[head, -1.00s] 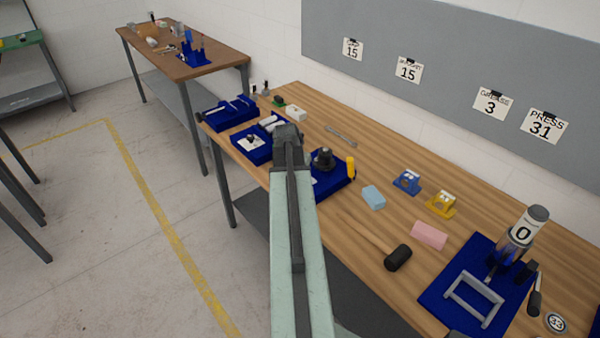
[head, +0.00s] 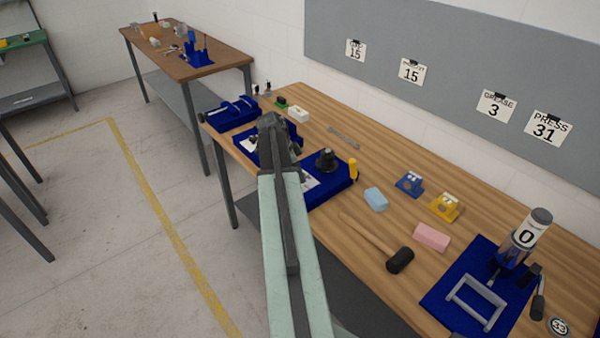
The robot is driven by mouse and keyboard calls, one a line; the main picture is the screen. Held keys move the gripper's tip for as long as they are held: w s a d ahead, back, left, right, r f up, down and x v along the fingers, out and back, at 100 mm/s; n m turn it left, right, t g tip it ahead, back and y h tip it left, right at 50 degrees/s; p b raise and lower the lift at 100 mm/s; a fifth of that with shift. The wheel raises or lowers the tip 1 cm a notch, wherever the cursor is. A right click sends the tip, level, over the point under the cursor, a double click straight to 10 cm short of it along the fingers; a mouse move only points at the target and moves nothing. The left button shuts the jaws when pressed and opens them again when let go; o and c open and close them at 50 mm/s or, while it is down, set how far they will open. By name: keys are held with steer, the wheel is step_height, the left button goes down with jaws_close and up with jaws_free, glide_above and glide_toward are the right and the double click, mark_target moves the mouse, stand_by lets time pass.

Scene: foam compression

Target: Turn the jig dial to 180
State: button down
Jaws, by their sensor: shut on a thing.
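My gripper (head: 273,124) is at the far end of my arm, over a blue tray (head: 252,151) on the left part of the wooden bench. It is shut on the jig dial, which it hides from this view along with most of its white plate. The fingertips and the dial's angle cannot be seen. A second blue base (head: 325,194) just to the right carries a dark round knob (head: 326,160) and a white plate partly behind my arm.
Another blue tray (head: 232,113) lies to the left, and a white block (head: 298,114) behind. A yellow-handled tool (head: 353,168) stands at the right base.

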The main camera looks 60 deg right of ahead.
steer(key=m+g+y, duration=0.1)
steer(key=m, duration=0.3)
steer(key=shift+s+d, duration=0.15)
steer(key=shift+m, duration=0.3)
stand_by(0.3)
steer(key=c, duration=1)
jaws_free()
steer(key=p+v, duration=0.7)
steer(key=shift+w+r, duration=0.2)
steer(key=shift+r, duration=0.2)
